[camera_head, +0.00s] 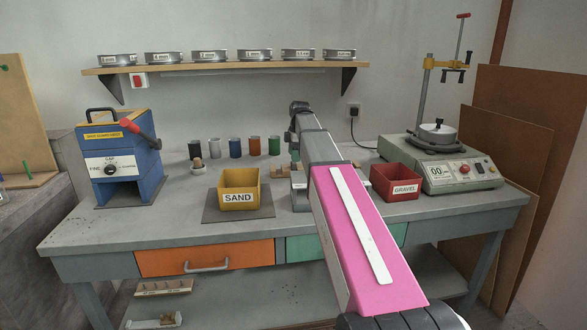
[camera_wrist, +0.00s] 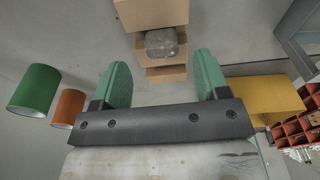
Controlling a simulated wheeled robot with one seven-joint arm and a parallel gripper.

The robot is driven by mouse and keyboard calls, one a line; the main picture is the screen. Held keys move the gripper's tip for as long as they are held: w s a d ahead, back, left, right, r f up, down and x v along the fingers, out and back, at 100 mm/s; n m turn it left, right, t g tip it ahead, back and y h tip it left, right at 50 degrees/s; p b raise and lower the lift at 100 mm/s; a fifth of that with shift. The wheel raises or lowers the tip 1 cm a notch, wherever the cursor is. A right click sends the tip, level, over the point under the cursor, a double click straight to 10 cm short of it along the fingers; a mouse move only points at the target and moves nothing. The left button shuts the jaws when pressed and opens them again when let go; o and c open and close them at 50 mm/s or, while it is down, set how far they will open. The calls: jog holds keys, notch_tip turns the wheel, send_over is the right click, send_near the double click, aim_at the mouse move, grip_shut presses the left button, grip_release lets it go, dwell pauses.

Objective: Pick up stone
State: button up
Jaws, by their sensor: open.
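In the wrist view a rough grey stone (camera_wrist: 161,43) sits in a tan, open-fronted holder (camera_wrist: 166,74), between its upper and lower blocks. My gripper (camera_wrist: 162,62) is open, with its two green fingers spread wide and nothing between them. The stone shows beyond the fingertips, roughly centred between them and apart from both.
The bench (camera_head: 120,222) holds a yellow SAND bin (camera_head: 238,197), a red GRAVEL bin (camera_head: 405,189) and a blue machine (camera_head: 135,180). Several small cups, including a green one (camera_head: 274,146), stand along the back. A grey-green device (camera_head: 455,172) stands at right.

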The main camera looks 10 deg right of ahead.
aim_at(294, 167)
jog(key=f, duration=0.3)
jog(key=shift+s+a+f, duration=0.1)
jog(key=shift+a+f, duration=0.1)
jog(key=shift+f, duration=0.05)
jog(key=c, duration=1)
jog(key=shift+r, duration=0.1)
jog(key=shift+c, duration=0.2)
